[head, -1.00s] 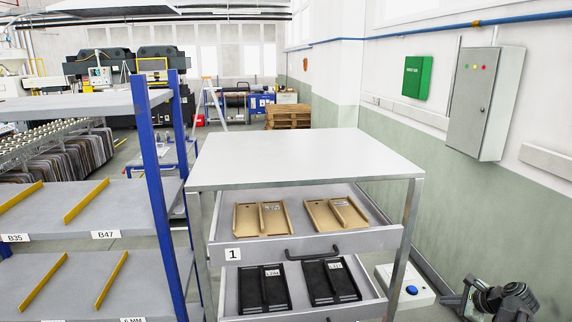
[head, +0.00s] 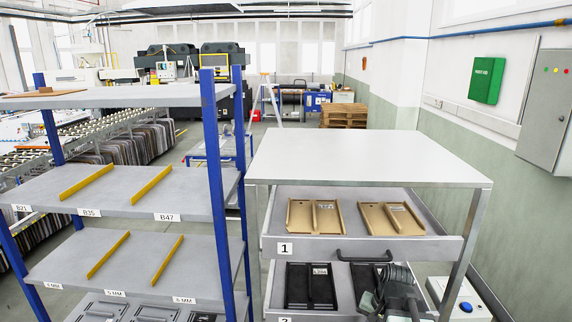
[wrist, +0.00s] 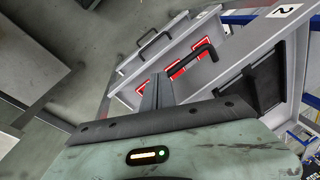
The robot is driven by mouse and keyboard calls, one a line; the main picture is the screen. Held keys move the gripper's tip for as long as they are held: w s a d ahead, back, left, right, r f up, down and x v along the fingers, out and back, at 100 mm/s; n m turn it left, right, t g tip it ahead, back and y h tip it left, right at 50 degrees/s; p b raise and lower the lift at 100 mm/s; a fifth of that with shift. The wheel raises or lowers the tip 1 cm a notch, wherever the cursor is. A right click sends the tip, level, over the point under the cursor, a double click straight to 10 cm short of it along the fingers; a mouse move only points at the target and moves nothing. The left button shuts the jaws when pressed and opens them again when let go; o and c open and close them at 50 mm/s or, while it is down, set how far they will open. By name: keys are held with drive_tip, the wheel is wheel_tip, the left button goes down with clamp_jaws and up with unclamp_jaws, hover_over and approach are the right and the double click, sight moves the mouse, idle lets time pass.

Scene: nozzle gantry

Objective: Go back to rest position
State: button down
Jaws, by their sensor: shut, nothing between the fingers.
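My gripper (wrist: 157,90) is shut and empty in the wrist view, its fingers pointing toward the drawer cabinet. In the head view my dark arm end (head: 398,292) shows at the bottom right, in front of the lower drawer and partly covering a black tray. The cabinet (head: 367,155) has a light grey top. Its upper drawer, marked 1, is open with two tan trays (head: 316,217). The drawer below is also open, with black trays (head: 310,286). In the wrist view a drawer marked 2 (wrist: 283,12) shows near the fingers, with red bins (wrist: 174,69) in a drawer beyond.
A blue-post shelf rack (head: 216,150) stands close to the left of the cabinet. A white box with a blue button (head: 466,307) is on the floor to the right. A grey wall cabinet (head: 545,110) hangs at the right. Black drawer handles (wrist: 198,60) stick out near my gripper.

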drive_tip(key=s+a+n+g+h, duration=0.1)
drive_tip(key=s+a+n+h, duration=0.1)
drive_tip(key=a+n, duration=0.6)
wheel_tip(320, 180, down, 8)
drive_tip(key=s+a+m+b, duration=0.1)
drive_tip(key=s+m+b, duration=0.1)
drive_tip(key=b, duration=0.5)
drive_tip(key=shift+s+g, duration=0.25)
drive_tip(key=shift+g, duration=0.15)
